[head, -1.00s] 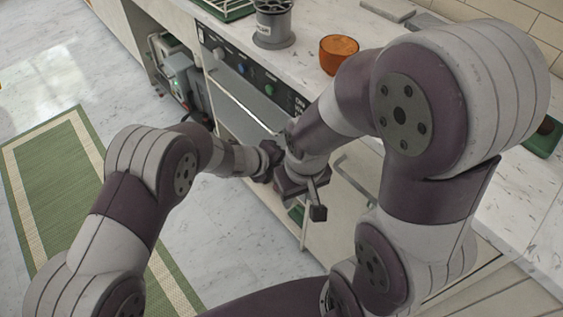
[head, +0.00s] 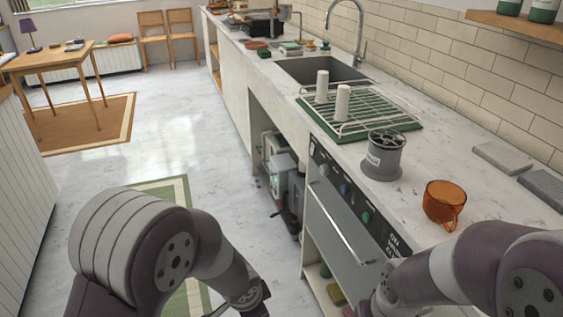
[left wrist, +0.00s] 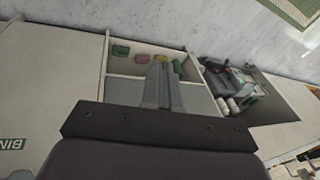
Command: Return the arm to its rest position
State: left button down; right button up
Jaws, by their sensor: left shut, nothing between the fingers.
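My left arm comes in at the lower left of the head view, over the floor in front of the counter. Its gripper (head: 252,299) is at the bottom edge, partly cut off. In the left wrist view the two grey fingers of my left gripper (left wrist: 157,88) lie together, shut with nothing between them. My right arm (head: 455,272) comes in at the lower right, beside the counter front. Only a dark edge of its gripper shows at the bottom border, and its fingers are hidden.
The counter (head: 450,100) runs along the right with an orange mug (head: 443,204), a grey holder (head: 383,155) and a drying rack (head: 372,112). An oven-like front with a handle (head: 342,223) is below. Open shelves (left wrist: 118,68) show in the left wrist view.

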pick_arm(q)
jog(key=s+a+r+n+g, duration=0.2)
jog(key=s+a+r+n, duration=0.5)
jog(key=s+a+n, duration=0.45)
notch_tip(320, 180, up, 16)
jog(key=w+a+p, duration=0.1)
jog(key=p, duration=1.5)
jog(key=shift+w+a+n+y, duration=0.2)
jog(key=shift+w+n+y, duration=0.05)
jog(key=shift+n+y, duration=0.2)
pick_arm(e)
notch_tip(320, 180, up, 16)
jog(key=shift+r, duration=0.15)
jog(key=shift+c, duration=0.3)
